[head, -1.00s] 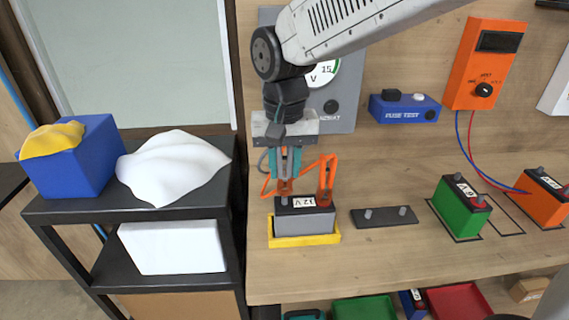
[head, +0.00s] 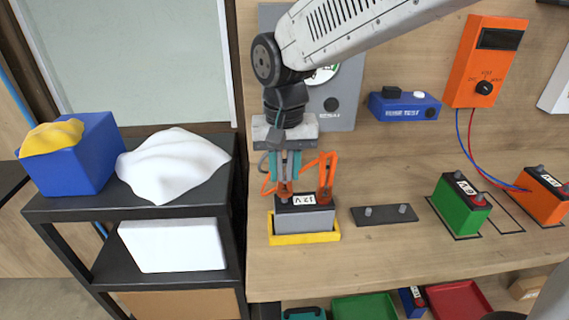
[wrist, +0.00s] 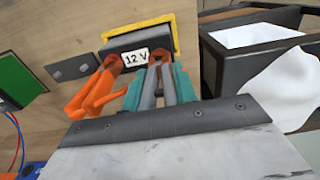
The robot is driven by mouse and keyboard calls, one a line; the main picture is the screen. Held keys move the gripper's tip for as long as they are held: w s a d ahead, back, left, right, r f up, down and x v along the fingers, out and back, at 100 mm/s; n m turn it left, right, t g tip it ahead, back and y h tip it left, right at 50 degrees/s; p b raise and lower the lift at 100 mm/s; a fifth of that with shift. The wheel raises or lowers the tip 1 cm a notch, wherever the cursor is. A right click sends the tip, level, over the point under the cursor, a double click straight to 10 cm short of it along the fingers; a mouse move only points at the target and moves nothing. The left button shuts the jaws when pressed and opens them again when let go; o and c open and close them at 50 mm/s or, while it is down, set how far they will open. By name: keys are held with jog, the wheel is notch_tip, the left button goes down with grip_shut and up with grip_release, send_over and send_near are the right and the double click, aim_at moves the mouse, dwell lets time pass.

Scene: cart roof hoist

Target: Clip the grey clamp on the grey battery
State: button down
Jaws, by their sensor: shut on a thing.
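The grey battery (head: 304,219), with a dark top and a "12 V" label, stands upright in a yellow tray on the bench. It also shows in the wrist view (wrist: 124,42). My gripper (head: 285,172) is above its left terminal, with teal fingers shut on the grey clamp (wrist: 148,90). The clamp's reddish jaws (wrist: 161,61) are at the battery's top edge by that terminal. I cannot tell whether they grip the post. An orange clamp (head: 327,172) stands at the other terminal, just right of my gripper, and also shows in the wrist view (wrist: 98,88).
A dark plate with two posts (head: 384,215) lies right of the yellow tray (head: 305,238). A green battery (head: 459,208) and an orange battery (head: 545,197) are farther right. A black shelf (head: 110,197) with a white cloth (head: 172,165) stands at left.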

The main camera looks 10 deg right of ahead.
jog(key=shift+f, duration=0.95)
jog(key=c, duration=1)
grip_release()
jog(key=shift+c, duration=0.2)
notch_tip(320, 180, up, 8)
jog(key=shift+f, duration=0.15)
